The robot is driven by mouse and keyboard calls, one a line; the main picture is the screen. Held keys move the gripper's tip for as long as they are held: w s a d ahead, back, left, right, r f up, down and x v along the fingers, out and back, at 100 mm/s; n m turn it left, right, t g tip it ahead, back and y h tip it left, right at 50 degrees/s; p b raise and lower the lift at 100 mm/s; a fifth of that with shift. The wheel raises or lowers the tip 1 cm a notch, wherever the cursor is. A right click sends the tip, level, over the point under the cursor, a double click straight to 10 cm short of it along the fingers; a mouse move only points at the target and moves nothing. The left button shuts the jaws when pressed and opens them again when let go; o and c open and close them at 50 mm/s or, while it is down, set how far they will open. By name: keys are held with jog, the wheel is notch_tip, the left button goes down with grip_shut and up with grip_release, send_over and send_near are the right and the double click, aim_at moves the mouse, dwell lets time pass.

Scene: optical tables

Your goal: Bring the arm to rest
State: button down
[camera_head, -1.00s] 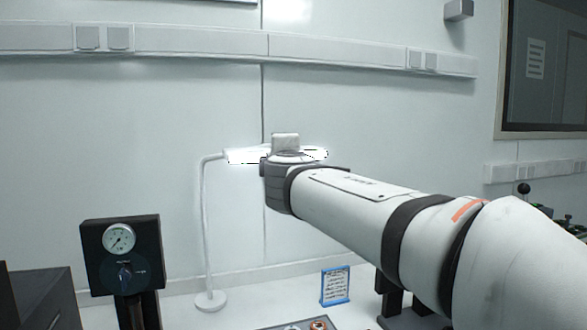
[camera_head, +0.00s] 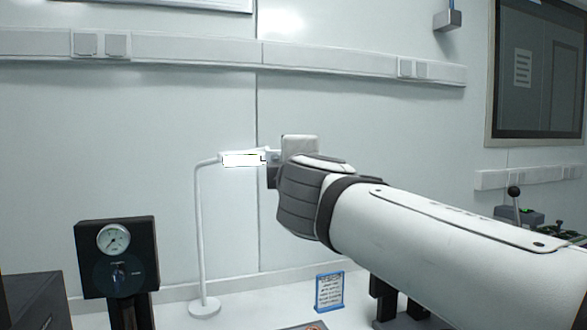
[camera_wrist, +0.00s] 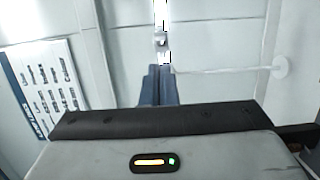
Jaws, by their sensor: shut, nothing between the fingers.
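My arm (camera_head: 430,230) reaches in from the lower right of the head view and ends near the middle. My gripper (camera_wrist: 159,84) shows in the wrist view as two dark blue-grey fingers, shut together with nothing between them. In the head view the wrist mostly hides the gripper. The fingers point toward the lit desk lamp (camera_head: 240,159), whose bright head also shows at the top of the wrist view (camera_wrist: 161,15). In the head view the lamp head appears just left of my wrist; I cannot tell the gap in depth.
A black gauge panel (camera_head: 117,258) stands at the lower left beside a dark box (camera_head: 35,300). A small blue-framed sign (camera_head: 329,292) stands on the white table below the arm. A black joystick (camera_head: 514,195) is at the right. A printed sheet (camera_wrist: 45,85) shows in the wrist view.

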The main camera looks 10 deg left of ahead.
jog(key=shift+d+f, duration=0.1)
jog(key=s+d+f+m+g+h+p, duration=0.1)
jog(key=d+f+m+g+h, duration=0.4)
jog(key=d+f, duration=0.55)
jog(key=s+d+f+m+g+h+p, duration=0.2)
jog(key=d+f+m+g, duration=0.1)
jog(key=d+f+m, duration=0.55)
jog(key=s+d+f+m+g+y, duration=0.1)
jog(key=s+d+f+m+g, duration=0.1)
jog(key=s+f, duration=0.5)
jog(key=s+d+f+m+g+y+p, duration=0.1)
jog(key=s+d+f+m+g, duration=0.2)
jog(key=s+f, duration=0.5)
notch_tip(320, 180, down, 3)
jog(key=m+g, duration=0.1)
jog(key=m, duration=0.1)
jog(key=shift+m+g, duration=0.35)
jog(key=shift+g, duration=0.05)
